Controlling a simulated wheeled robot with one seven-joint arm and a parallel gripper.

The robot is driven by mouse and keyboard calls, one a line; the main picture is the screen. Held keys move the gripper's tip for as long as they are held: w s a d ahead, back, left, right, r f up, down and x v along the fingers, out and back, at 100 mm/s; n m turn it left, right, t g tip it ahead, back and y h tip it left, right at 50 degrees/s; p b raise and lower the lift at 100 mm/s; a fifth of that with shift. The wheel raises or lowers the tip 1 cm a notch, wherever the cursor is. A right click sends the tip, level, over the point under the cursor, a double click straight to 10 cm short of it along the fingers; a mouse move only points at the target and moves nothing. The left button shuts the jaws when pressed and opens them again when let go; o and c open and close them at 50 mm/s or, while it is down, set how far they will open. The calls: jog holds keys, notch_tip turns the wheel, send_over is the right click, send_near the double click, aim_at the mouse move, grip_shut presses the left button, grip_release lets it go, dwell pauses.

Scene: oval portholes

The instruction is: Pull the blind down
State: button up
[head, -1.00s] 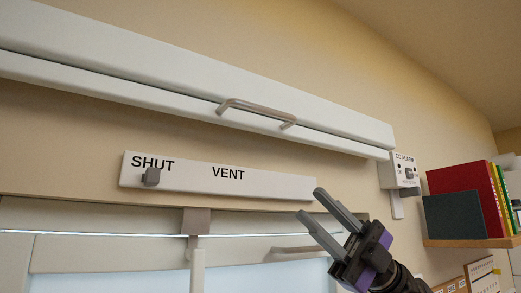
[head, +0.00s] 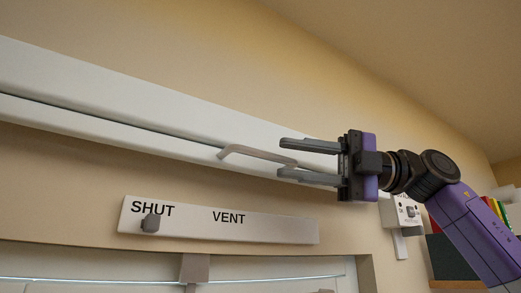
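The blind's white housing (head: 120,95) runs along the wall at the top, with a white lower bar (head: 90,125) under a dark gap. A grey bow handle (head: 255,153) is fixed on that bar. My gripper (head: 282,159) is at the handle's right end, pointing left, its two fingers apart, one above and one below the level of the handle's right end. I cannot tell whether the fingers touch the handle. The right end of the handle is partly hidden by the fingers.
Below is a white vent strip (head: 275,227) marked SHUT and VENT, its dark knob (head: 151,223) at SHUT. The window frame (head: 100,268) lies under it. A CO alarm box (head: 403,212) and a shelf with books (head: 447,252) are at right, partly behind my arm.

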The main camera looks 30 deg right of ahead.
aim_at(269, 156)
jog(key=p+x, duration=0.1)
jog(key=x, duration=0.4)
jog(key=shift+w+a+r, duration=0.1)
jog(key=shift+a, duration=0.25)
jog(key=shift+c, duration=0.4)
grip_shut()
dwell(0.8)
